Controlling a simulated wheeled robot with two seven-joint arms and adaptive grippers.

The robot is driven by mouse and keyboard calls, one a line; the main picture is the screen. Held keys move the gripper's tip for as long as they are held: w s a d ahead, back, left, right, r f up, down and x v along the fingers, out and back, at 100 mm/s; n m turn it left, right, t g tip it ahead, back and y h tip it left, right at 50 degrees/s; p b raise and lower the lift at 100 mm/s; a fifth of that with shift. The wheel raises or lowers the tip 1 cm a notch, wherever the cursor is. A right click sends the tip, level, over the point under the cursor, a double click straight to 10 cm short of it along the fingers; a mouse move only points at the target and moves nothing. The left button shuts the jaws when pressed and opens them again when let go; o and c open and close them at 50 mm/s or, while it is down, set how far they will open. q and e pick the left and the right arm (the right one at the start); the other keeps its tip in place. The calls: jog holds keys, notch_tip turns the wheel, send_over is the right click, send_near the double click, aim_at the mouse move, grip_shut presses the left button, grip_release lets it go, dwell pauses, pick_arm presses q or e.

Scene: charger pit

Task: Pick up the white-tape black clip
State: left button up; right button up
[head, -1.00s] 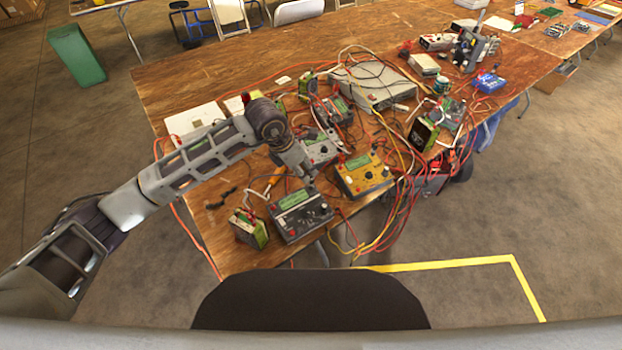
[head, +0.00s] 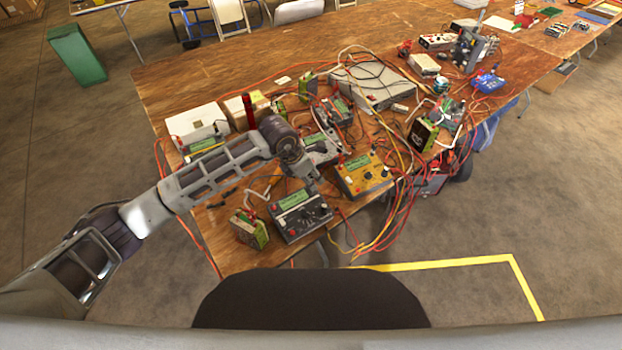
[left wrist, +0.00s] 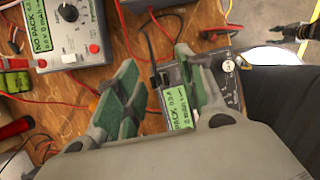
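My left gripper (head: 313,184) hangs between the dark grey charger (head: 300,214) and the yellow charger (head: 362,174). In the left wrist view its green-padded fingers (left wrist: 160,72) are spread apart with nothing held. A dark charger with a lit green display (left wrist: 180,108) lies below and between them, partly covered by the right finger. A black lead (left wrist: 147,42) runs down toward that charger, between the fingers. I cannot make out white tape on any black clip. Small black pieces (head: 226,196) lie on the table left of the dark grey charger, too small to identify.
A green-cased battery pack (head: 249,229) stands by the near table edge. Red and yellow leads (head: 395,215) hang over the edge on the right. A grey bench unit (head: 375,85) and white box (head: 197,122) stand farther back. The table's back left is clear.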

pick_arm(q)
jog(key=shift+w+d+f, duration=0.1)
jog(key=shift+f, duration=0.3)
jog(key=c, duration=0.9)
